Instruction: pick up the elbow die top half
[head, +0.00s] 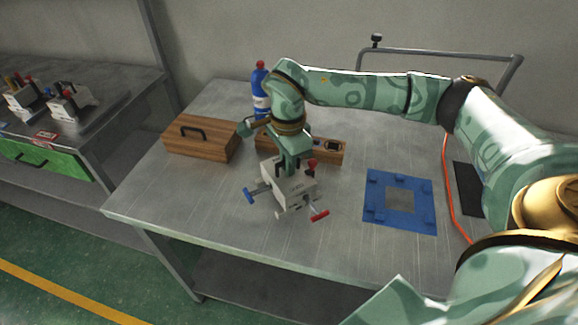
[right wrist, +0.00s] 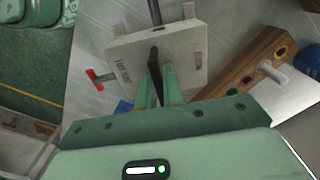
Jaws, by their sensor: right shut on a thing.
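The elbow die top half is a pale grey-white block (head: 290,187) over the middle of the metal table. It also shows in the right wrist view (right wrist: 135,62), with a black handle on its face. My right gripper (head: 293,160) comes down on it from above and is shut on that handle, between the green fingers (right wrist: 160,85). A blue-handled clamp (head: 250,195) sticks out at the left and a red-handled clamp (head: 320,215) at the lower right. I cannot tell whether the block is apart from what lies under it. My left gripper is out of view.
A wooden box (head: 200,140) with a black handle stands at the left. A wooden holder (head: 328,150) and a blue bottle (head: 260,92) are behind the die. A blue square frame (head: 372,205) lies to the right. Other dies (head: 70,103) sit on the left bench. The table front is clear.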

